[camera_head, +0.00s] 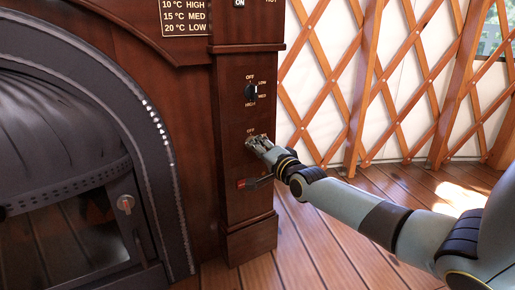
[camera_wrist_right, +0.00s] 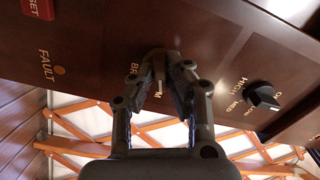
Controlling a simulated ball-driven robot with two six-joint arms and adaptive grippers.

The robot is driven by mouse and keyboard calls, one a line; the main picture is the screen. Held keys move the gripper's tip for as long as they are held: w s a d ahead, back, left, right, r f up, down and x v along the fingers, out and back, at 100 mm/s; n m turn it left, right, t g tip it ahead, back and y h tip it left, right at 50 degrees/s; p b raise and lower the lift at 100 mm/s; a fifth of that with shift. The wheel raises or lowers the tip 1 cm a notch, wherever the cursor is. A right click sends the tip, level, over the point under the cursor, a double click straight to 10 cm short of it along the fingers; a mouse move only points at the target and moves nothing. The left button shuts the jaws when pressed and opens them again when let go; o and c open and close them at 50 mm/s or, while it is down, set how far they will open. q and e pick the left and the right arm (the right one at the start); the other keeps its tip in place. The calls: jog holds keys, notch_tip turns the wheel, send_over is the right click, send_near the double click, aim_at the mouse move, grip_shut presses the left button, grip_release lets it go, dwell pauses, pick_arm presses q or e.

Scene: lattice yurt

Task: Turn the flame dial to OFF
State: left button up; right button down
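The dial also shows at the right of the right wrist view (camera_wrist_right: 262,97), away from my fingers. My right gripper (camera_head: 257,142) is below the dial, at a lower OFF label. In the right wrist view its fingers (camera_wrist_right: 168,68) converge in front of the panel, partly covering lettering. My left gripper is out of view.
A red switch (camera_head: 241,184) sits low on the post. The stove door (camera_head: 70,215) is at left. The lattice wall (camera_head: 345,85) stands behind; the floor at right is clear.

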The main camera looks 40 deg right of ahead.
dwell(0.4)
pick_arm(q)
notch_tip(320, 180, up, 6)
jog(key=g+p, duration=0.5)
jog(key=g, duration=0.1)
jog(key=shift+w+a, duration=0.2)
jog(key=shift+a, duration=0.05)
pick_arm(e)
jog(key=shift+n, duration=7)
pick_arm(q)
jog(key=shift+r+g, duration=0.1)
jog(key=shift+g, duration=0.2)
pick_arm(e)
jog(key=shift+f, duration=0.1)
jog(key=c, duration=1.4)
grip_release()
jog(key=shift+o, duration=0.2)
